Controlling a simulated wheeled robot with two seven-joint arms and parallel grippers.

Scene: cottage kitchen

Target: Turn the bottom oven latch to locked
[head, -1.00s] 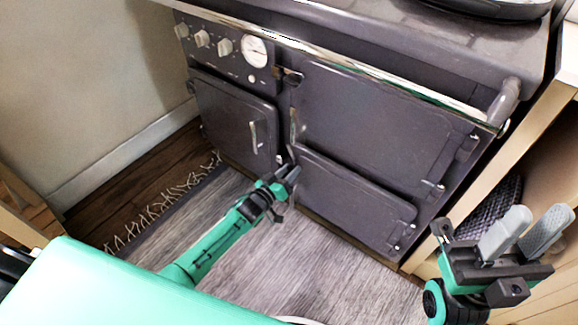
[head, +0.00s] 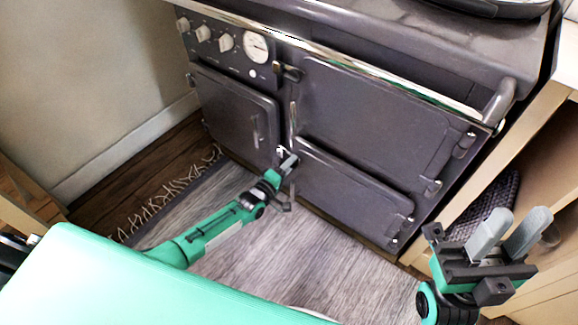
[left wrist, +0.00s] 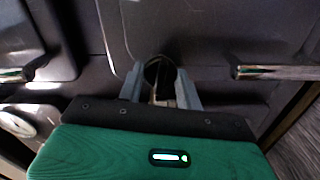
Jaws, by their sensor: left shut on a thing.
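The dark range cooker (head: 370,105) stands against the wall, with a lower right oven door (head: 350,190). The bottom oven latch shows in the left wrist view as a dark round boss with a narrow metal lever (left wrist: 160,72). My left gripper (head: 288,160) is low at the cooker front, left of the lower right door. In the left wrist view my left gripper (left wrist: 161,88) has its two grey fingers on either side of the latch, shut on it. The fingers partly hide the lever, so its exact angle is unclear. My right gripper (head: 515,222) is open and empty at the right.
A left door (head: 235,110) and an upper right door (head: 385,110) are closed. Knobs and a round gauge (head: 257,46) sit above. A fringed rug (head: 270,255) covers the floor. Wooden shelving (head: 535,150) stands close to my right gripper.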

